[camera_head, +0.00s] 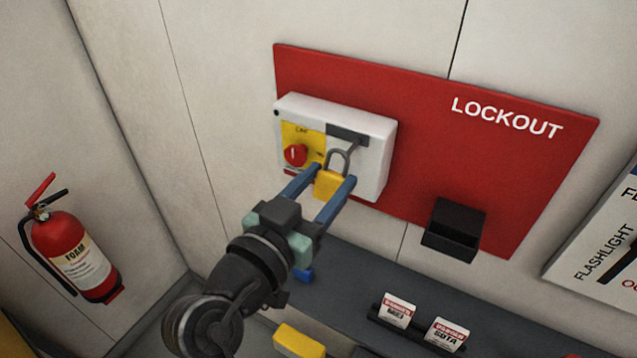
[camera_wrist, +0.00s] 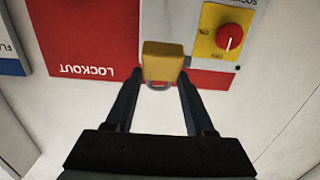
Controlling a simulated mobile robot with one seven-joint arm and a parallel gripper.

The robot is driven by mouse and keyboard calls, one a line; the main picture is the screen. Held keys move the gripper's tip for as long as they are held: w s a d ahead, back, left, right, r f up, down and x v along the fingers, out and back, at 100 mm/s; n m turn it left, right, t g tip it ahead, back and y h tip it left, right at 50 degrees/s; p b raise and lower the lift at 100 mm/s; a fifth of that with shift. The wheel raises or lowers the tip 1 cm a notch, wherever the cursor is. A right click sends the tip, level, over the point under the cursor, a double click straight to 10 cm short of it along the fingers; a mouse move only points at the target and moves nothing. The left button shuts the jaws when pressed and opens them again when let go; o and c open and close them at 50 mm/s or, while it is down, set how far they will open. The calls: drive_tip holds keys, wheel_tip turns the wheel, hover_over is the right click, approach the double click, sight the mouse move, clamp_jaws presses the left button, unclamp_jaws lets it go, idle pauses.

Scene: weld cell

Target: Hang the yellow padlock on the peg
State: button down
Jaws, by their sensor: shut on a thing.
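The yellow padlock (camera_head: 329,185) is upright between the two blue fingers of my gripper (camera_head: 334,178), with its grey shackle upward, in front of the white switch box (camera_head: 375,170). My gripper is shut on its yellow body. The peg (camera_head: 357,144) is a short dark piece at the black plate on the box, just right of the shackle's top. I cannot tell whether the shackle is around the peg or only in front of it. In the wrist view the padlock (camera_wrist: 164,62) is between the fingertips (camera_wrist: 160,79) and hides the peg.
A red rotary switch (camera_head: 295,155) on a yellow plate is left of the padlock. A black holder (camera_head: 455,228) is on the red LOCKOUT board (camera_head: 420,110). Below, a grey shelf (camera_head: 350,265) bears danger tags (camera_head: 398,311). A foam extinguisher (camera_head: 78,255) hangs at the left.

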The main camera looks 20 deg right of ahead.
drive_tip(key=shift+p+x, duration=0.6)
drive_tip(key=shift+x, duration=0.7)
drive_tip(key=shift+w+d+f+b, duration=0.55)
drive_tip(key=shift+d+f+b, duration=0.05)
drive_tip(key=shift+b, duration=0.35)
drive_tip(key=shift+c, duration=0.9)
unclamp_jaws()
